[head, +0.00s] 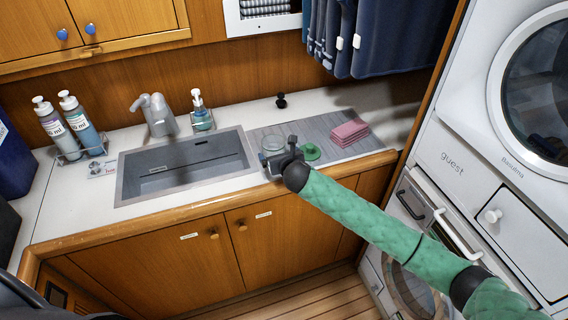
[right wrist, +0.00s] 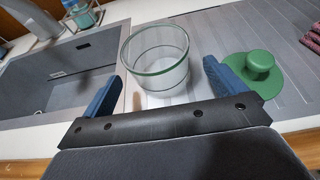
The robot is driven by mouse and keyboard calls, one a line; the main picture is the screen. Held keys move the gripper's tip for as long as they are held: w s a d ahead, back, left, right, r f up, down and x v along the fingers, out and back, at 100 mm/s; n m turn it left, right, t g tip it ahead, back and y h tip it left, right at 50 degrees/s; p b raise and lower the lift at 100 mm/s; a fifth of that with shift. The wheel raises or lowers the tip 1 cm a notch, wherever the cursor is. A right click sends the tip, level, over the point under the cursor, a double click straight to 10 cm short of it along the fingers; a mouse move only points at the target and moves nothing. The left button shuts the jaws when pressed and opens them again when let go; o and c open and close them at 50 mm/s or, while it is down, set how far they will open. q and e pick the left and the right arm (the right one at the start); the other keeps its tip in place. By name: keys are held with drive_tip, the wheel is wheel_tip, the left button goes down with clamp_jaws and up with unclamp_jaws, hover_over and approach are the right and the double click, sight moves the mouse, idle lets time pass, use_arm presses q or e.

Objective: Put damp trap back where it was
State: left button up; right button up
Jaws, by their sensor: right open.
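A clear round tub with a green rim (head: 271,146), perhaps the damp trap, stands on the counter just right of the sink. It also shows in the right wrist view (right wrist: 155,66), and it looks empty. A green lid with a round knob (head: 311,152) lies to its right, also in the right wrist view (right wrist: 261,66). My right gripper (head: 283,153) is at the counter's front beside the tub. In the right wrist view its blue fingers (right wrist: 163,82) are open, one on each side of the tub, holding nothing. My left gripper is not in view.
A sink (head: 185,165) with a tap (head: 155,115) lies left of the tub. A grey ribbed mat (head: 345,117) bears folded pink cloths (head: 349,132). A soap bottle (head: 201,112) and a black knob (head: 281,100) stand at the back. Dark clothes (head: 370,35) hang above.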

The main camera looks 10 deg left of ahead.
drive_tip(key=b+v, duration=0.1)
drive_tip(key=v, duration=0.4)
drive_tip(key=shift+s+d+b, duration=0.15)
drive_tip(key=shift+s+b, duration=0.1)
drive_tip(key=shift+b, duration=0.1)
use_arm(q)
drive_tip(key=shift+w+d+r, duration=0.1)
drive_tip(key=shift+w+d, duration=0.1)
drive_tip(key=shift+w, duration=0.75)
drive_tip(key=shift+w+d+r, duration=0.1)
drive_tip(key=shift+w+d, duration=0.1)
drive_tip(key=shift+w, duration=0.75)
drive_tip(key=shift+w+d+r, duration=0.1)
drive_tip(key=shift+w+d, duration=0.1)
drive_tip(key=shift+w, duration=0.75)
use_arm(e)
drive_tip(key=shift+v, duration=0.8)
drive_tip(key=shift+w, duration=0.1)
